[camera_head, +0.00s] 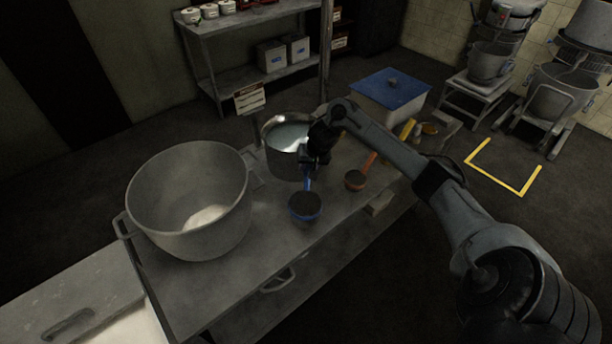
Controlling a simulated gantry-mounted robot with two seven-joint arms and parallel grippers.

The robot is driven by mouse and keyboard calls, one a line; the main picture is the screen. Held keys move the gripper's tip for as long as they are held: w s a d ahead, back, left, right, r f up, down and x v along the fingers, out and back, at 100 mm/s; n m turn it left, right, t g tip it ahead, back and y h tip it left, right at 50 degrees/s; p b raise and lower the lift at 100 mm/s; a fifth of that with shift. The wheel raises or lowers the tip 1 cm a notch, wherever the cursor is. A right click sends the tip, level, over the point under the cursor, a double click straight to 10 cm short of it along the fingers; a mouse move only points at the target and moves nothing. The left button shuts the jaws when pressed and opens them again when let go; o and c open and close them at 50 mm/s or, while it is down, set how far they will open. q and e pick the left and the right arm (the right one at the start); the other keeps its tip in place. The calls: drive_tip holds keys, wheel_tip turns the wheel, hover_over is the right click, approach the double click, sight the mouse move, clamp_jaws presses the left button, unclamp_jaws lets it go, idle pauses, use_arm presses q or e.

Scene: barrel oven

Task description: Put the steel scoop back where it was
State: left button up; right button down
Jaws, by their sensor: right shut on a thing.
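My right gripper (314,160) is over the table, in front of the steel pot, pointing down. It is shut on the handle of a blue scoop (305,207), whose round, dark-looking bowl faces up toward the table's front edge. I cannot tell whether the bowl touches the table. An orange scoop (356,180) lies to its right on the table. No plainly bare-steel scoop shows; the arm hides part of the table. My left gripper is not in view.
A big grey pot (160,208) with white powder stands left on the table (238,268). A steel pot (272,160) with pale contents is behind the gripper. A blue-lidded bin (390,84) and yellow-handled item (407,129) are right. Front table space is clear.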

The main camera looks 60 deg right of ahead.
sight(306, 174)
drive_tip(key=shift+w+f, duration=0.35)
drive_tip(key=shift+w, duration=0.15)
drive_tip(key=shift+f+b, duration=0.7)
drive_tip(key=shift+f, duration=1.25)
drive_tip(key=c, duration=0.8)
unclamp_jaws()
drive_tip(key=shift+r, duration=0.1)
